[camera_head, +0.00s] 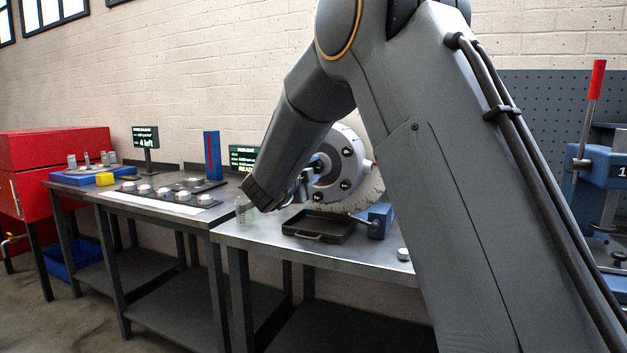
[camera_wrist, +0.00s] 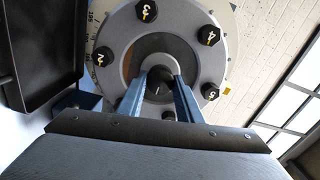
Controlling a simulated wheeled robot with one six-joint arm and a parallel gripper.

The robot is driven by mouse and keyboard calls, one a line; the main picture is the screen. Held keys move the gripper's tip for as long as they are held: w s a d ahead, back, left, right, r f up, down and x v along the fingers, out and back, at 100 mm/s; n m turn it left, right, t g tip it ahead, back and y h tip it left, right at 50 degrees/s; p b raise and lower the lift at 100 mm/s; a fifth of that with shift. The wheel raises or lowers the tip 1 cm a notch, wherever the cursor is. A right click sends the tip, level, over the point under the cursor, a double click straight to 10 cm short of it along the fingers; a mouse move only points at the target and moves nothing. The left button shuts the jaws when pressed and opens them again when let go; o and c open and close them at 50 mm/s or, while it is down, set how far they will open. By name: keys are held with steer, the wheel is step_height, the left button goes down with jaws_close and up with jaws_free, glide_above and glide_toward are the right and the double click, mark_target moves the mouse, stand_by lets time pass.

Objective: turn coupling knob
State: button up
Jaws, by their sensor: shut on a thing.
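The rotor (camera_head: 349,158) is a grey disc with numbered dark bolts around its face, standing upright over the right bench. In the wrist view the rotor (camera_wrist: 135,32) fills the upper middle, with bolts 2, 3, 4 and 5 readable. My gripper (camera_wrist: 160,78) points straight at the rotor's centre, with its two blue-grey fingers on either side of the dark round coupling knob (camera_wrist: 159,88). The fingers are closed on the knob, which is partly hidden between them. In the head view my arm covers part of the rotor and most of the gripper.
A dark tray (camera_head: 318,228) and a blue block (camera_head: 380,220) sit below the rotor; a glass jar (camera_head: 244,210) stands at the bench's left edge.

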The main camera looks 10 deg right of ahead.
steer(key=m+b, duration=0.1)
steer(key=b, duration=0.1)
steer(key=m+b, duration=0.1)
steer(key=m, duration=0.1)
steer(key=m+b, duration=0.1)
steer(key=b, duration=0.1)
steer(key=shift+f+m+b, duration=0.3)
steer(key=m+b, duration=1.2)
steer(key=b, duration=0.5)
steer(key=shift+a+r, duration=0.1)
steer(key=shift+m, duration=0.3)
steer(key=o, duration=1)
steer(key=shift+r, duration=0.1)
steer(key=shift+o, duration=0.2)
